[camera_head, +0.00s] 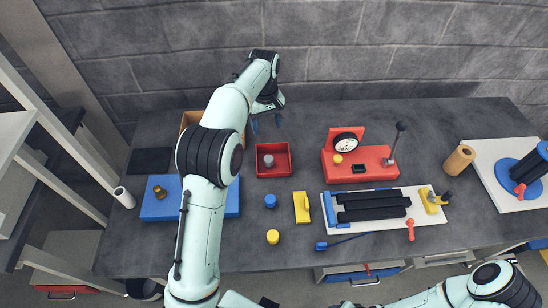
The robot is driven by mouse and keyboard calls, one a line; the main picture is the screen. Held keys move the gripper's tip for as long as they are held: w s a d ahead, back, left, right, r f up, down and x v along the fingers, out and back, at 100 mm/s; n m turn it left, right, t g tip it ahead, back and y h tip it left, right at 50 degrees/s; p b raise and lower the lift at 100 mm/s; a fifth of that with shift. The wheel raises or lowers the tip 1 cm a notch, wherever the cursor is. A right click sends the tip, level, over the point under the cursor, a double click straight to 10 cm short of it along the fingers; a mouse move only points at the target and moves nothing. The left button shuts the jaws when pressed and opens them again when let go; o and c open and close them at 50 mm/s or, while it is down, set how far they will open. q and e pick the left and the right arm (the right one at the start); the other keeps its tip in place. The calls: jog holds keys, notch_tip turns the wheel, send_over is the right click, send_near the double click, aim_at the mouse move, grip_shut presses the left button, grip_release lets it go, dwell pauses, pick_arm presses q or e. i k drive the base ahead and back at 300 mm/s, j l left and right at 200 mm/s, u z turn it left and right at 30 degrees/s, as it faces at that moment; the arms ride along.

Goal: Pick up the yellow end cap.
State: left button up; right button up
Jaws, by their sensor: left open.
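A small round yellow cap (272,237), which looks like the end cap, stands on the dark grey bench near its front, left of centre. A similar blue cap (270,201) stands just behind it. A yellow block with a raised grip (302,207) is to the right of the two caps. My left gripper (267,122) is open and empty, well behind the yellow cap, near the back of the red tray. My left arm passes left of the caps and leaves the yellow one uncovered. My right arm shows at the lower right, but its gripper is out of view.
A red tray (274,174) holds a grey cylinder (268,160). A red machine (357,162) with a lever stands behind a white board (391,232) bearing black strips. A blue plate (155,211) lies left, partly behind my arm. Bare bench surrounds the yellow cap.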

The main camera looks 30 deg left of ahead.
aim_at(272, 235)
jog(key=k, duration=1.5)
